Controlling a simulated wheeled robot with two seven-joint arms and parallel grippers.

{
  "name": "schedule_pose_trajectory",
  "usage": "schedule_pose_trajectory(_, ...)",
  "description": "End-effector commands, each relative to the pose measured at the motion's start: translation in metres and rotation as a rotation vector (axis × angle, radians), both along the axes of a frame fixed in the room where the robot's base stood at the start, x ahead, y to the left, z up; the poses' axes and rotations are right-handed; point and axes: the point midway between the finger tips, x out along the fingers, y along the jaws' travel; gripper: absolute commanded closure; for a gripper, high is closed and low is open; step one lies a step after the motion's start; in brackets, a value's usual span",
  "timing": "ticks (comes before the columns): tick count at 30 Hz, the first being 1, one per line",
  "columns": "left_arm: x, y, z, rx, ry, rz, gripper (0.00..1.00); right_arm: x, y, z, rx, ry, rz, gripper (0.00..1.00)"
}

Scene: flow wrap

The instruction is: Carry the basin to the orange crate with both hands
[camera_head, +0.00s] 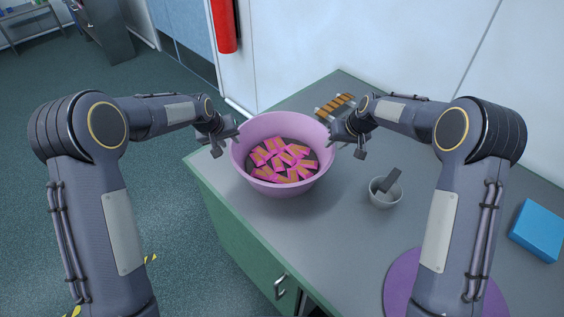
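The basin (283,188) is a round pink-lilac tub in the middle of the head view, upright over the left part of the grey worktop. Several pink-and-brown wrapped bars (286,155) lie inside on a dark bottom. My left gripper (233,135) is at the basin's left rim, and my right gripper (334,138) is at its right rim. Both look very close to or touching the rim. Their fingertips are too small and dark to tell whether they are closed on it. I cannot tell whether the basin rests on the worktop. No orange crate shows.
On the worktop (330,230), a rack of brown bars (336,104) stands behind the basin. A grey bowl with a dark scoop (385,197), a purple round mat (398,285) and a blue box (539,230) are to the right. The worktop's left edge is close; open floor lies beyond.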

Motion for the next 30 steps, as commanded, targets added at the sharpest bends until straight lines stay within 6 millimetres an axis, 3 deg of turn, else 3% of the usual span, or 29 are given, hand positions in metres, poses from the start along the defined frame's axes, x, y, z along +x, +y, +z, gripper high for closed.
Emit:
schedule_pose_trajectory(11,0.002,-0.001,-0.004,0.001,0.000,0.000,0.70,0.002,0.002,-0.004,0.000,0.001,0.001,0.70)
schedule_pose_trajectory(24,0.027,-0.012,-0.057,0.001,0.001,0.000,0.70,0.022,0.020,-0.057,0.000,0.003,0.001,0.70)
schedule_pose_trajectory(30,0.032,-0.016,-0.069,0.000,0.000,-0.001,0.70,0.027,0.024,-0.070,0.000,0.002,0.001,0.70)
